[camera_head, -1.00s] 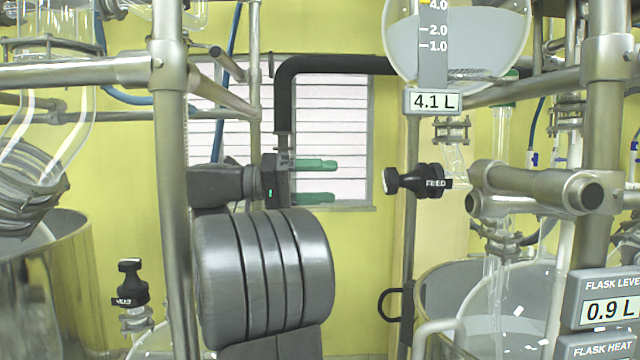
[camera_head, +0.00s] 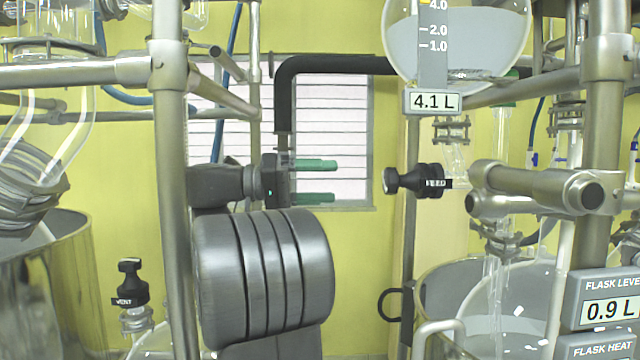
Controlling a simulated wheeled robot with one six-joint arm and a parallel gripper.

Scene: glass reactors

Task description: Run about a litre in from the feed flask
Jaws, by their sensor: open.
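The feed flask (camera_head: 500,45) is a round glass vessel at the top right, partly filled with pale liquid. Its scale strip shows marks at 1.0, 2.0 and 4.0, and its display (camera_head: 433,102) reads 4.1 L. Below it the black FEED valve knob (camera_head: 415,181) points left. The flask level display (camera_head: 608,311) reads 0.9 L, beside a lower glass flask (camera_head: 520,290) that holds some liquid. My gripper (camera_head: 334,181) has two green fingers, apart and empty, pointing right toward the FEED knob with a clear gap between.
A black VENT knob (camera_head: 130,283) stands at the lower left. Steel posts (camera_head: 172,180) and horizontal bars frame the space. A metal vessel (camera_head: 45,285) is at the left. A black pipe (camera_head: 284,95) runs behind my gripper. A flask heat panel (camera_head: 600,347) sits lower right.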

